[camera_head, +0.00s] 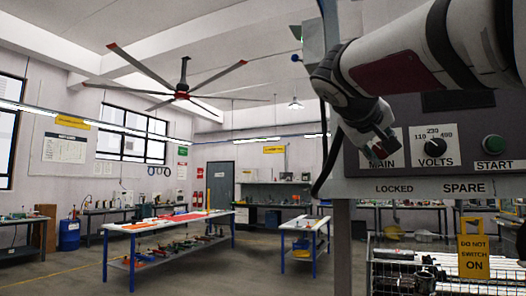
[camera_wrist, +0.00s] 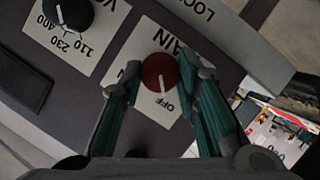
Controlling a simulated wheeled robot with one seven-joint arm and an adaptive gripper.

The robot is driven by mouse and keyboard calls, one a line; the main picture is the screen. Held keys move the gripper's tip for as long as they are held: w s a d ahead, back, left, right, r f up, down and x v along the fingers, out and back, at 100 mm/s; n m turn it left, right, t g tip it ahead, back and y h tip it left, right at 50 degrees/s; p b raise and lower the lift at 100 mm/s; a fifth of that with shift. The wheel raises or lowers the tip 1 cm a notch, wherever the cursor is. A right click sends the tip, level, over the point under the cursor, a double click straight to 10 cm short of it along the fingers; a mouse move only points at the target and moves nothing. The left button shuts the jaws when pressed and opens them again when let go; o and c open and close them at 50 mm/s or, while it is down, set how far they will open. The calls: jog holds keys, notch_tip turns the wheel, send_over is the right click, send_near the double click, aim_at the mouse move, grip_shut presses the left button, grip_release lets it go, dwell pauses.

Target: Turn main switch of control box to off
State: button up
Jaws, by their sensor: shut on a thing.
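The control box (camera_head: 480,120) fills the right of the head view, with the white MAIN plate (camera_head: 395,161) at its left. In the wrist view, turned about upside down, the round red main switch (camera_wrist: 158,68) sits on the MAIN plate (camera_wrist: 128,55). The white line on the switch points toward the OFF label. My gripper (camera_wrist: 168,74) is shut on the switch, with one greenish finger on each side. In the head view my gripper (camera_head: 378,143) is at the MAIN plate and hides the switch.
A ledge marked LOCKED and SPARE (camera_head: 425,188) runs below. A yellow DO NOT SWITCH ON tag (camera_head: 473,248) hangs lower. Workbenches (camera_head: 165,222) stand behind, with open floor between.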

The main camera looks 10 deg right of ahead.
jog(key=o, duration=1.2)
jog(key=v, duration=1.2)
